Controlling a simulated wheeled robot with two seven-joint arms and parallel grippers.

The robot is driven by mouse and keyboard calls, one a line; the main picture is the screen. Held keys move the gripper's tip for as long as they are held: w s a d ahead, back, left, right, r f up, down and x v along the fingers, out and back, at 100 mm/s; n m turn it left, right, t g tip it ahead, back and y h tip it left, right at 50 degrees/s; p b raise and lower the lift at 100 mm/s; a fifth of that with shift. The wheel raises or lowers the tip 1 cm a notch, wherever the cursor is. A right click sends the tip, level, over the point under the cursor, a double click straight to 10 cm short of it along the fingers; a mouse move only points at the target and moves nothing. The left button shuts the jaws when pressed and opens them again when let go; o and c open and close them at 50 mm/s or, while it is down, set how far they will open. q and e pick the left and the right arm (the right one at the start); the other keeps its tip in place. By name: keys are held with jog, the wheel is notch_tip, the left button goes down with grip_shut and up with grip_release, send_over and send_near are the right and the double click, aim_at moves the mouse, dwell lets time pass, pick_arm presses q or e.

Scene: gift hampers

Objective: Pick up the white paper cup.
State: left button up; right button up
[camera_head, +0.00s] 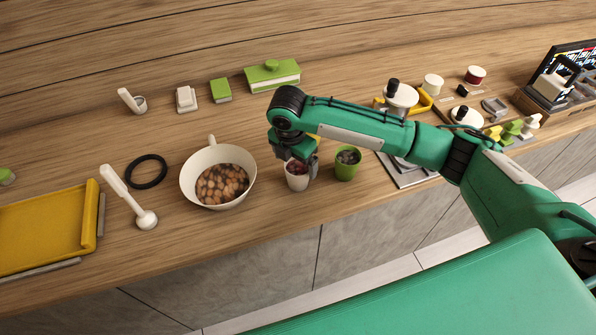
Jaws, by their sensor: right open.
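The white paper cup (296,182) stands upright on the wooden counter, right of the white bowl. Something dark red shows inside its mouth. My right gripper (303,176) is directly over the cup and pointing down, with one finger showing along the cup's right side. The gripper is open. Its other finger is hidden or hard to make out, and I cannot tell whether a finger touches the cup. My left gripper is not in view.
A green cup (346,170) with dark contents stands close to the right of the white cup. A white bowl (188,178) of brown round pieces is on the left. A white ladle (145,219), black ring (147,172) and yellow tray (88,215) lie farther left. The counter's front edge is near.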

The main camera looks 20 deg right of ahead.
jog(key=f, duration=0.1)
jog(key=f+p, duration=0.2)
jog(key=f, duration=0.1)
jog(key=shift+s+d+f, duration=0.1)
jog(key=shift+s+d, duration=0.1)
jog(key=shift+d, duration=0.15)
jog(key=shift+w+f, duration=0.1)
jog(key=shift+f, duration=0.45)
jog(key=c, duration=1.1)
jog(key=shift+c, duration=0.2)
jog(key=shift+r, duration=0.2)
notch_tip(320, 180, up, 20)
jog(key=b, duration=0.4)
jog(key=shift+f, duration=0.25)
jog(key=shift+r, duration=0.1)
